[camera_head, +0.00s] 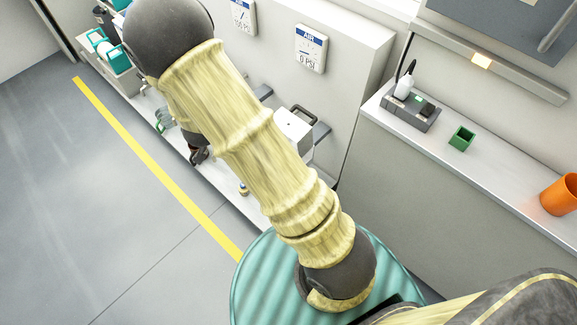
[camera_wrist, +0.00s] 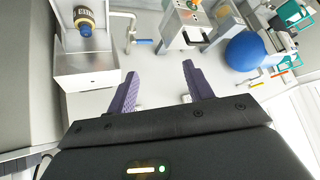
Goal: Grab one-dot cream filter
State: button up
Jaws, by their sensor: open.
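In the wrist view a small cylinder (camera_wrist: 85,18) with a cream and dark brown body and a blue end sits at a pale metal box (camera_wrist: 88,68), upper left. It may be the cream filter; I cannot make out any dots on it. My gripper (camera_wrist: 159,70) is open, with two purple fingers spread apart and nothing between them. The cylinder is left of and beyond the fingertips, apart from them. In the head view my arm hides most of the gripper's surroundings. A small tan thing with a blue top (camera_head: 243,188) shows beside my arm; I cannot tell if it is the same cylinder.
A pipe with a blue-handled valve (camera_wrist: 144,41), a blue ball (camera_wrist: 245,52) and teal-edged bins (camera_wrist: 290,14) surround the work surface. A green box (camera_head: 461,138) and an orange cup (camera_head: 560,194) stand on the right counter. The floor by the yellow line (camera_head: 150,158) is clear.

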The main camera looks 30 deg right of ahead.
jog(key=s+d+f+m+h+b, duration=0.1)
jog(key=s+f+m+h+b, duration=0.2)
jog(key=f+h+b, duration=0.3)
jog(key=s+d+f+m+g+h+b, duration=0.1)
jog(key=s+f+h+b, duration=0.3)
jog(key=f, duration=1.3)
jog(key=m+h+b, duration=0.1)
jog(key=h+b, duration=0.2)
jog(key=b, duration=0.1)
jog(key=shift+f+m, duration=0.3)
jog(key=shift+m, duration=0.1)
jog(key=shift+d, duration=0.15)
jog(key=b+x, duration=0.3)
jog(key=x, duration=0.9)
jog(key=shift+d+f, duration=0.1)
jog(key=x, duration=0.1)
jog(key=b+x, duration=0.1)
jog(key=x, duration=0.3)
jog(key=shift+s+d+f+b, duration=0.15)
jog(key=shift+s+b, duration=0.1)
jog(key=shift+b, duration=0.1)
